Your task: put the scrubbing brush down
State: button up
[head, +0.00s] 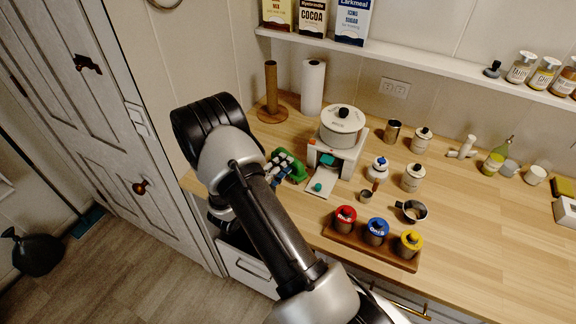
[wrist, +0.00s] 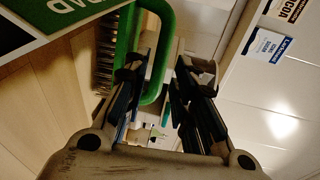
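The scrubbing brush has a green loop handle and stiff bristles. In the head view the brush (head: 298,171) shows at the counter's left end, partly hidden by my gripper (head: 277,165). In the wrist view the brush (wrist: 165,55) has its bristles toward the wooden counter. One bar of its loop lies between the fingers of my gripper (wrist: 166,68), which look closed to about the bar's width. My gripper appears shut on the handle. I cannot tell whether the bristles touch the counter.
Right of the brush is a white stand with a pot (head: 342,125). A wooden rack (head: 345,239) of three lidded jars is near the front edge. A wooden post (head: 271,85) and a paper roll (head: 313,88) stand behind. A green-and-white panel (wrist: 70,12) is close in the wrist view.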

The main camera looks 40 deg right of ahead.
jog(key=x, duration=0.3)
jog(key=shift+s+d+b, duration=0.1)
jog(key=shift+d+b, duration=0.2)
grip_shut()
